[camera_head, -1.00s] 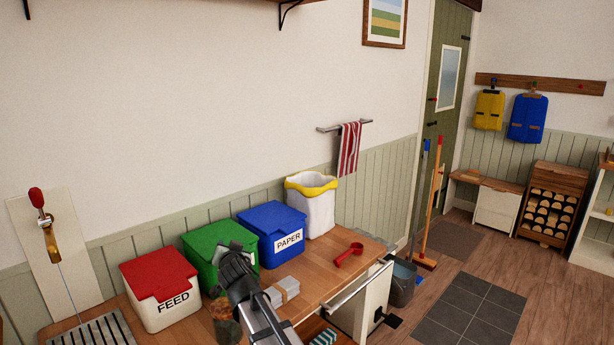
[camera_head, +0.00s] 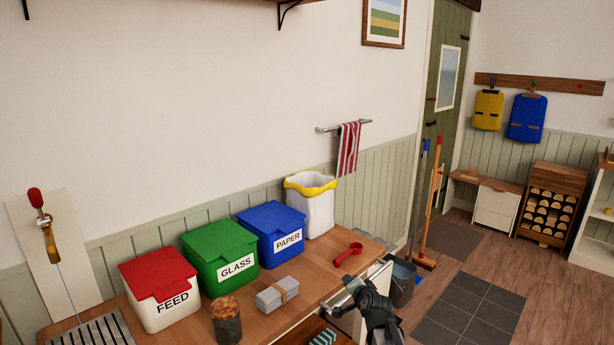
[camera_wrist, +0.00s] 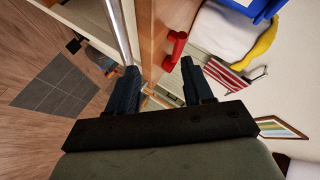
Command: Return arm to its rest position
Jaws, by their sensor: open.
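My gripper (camera_head: 356,287) is at the front right edge of the wooden counter (camera_head: 318,282) in the head view. In the wrist view my gripper (camera_wrist: 160,84) has its two dark fingers spread wide with nothing between them. The red scoop (camera_head: 349,254) lies on the counter just behind my gripper, apart from it. It also shows beyond the fingers in the wrist view (camera_wrist: 175,50).
Red FEED (camera_head: 160,290), green GLASS (camera_head: 220,257) and blue PAPER (camera_head: 270,234) bins line the counter's back, beside a white bin with yellow rim (camera_head: 311,208). A jar (camera_head: 227,320) and grey bundle (camera_head: 277,294) stand in front. A bucket (camera_head: 402,283) and broom (camera_head: 430,215) are right.

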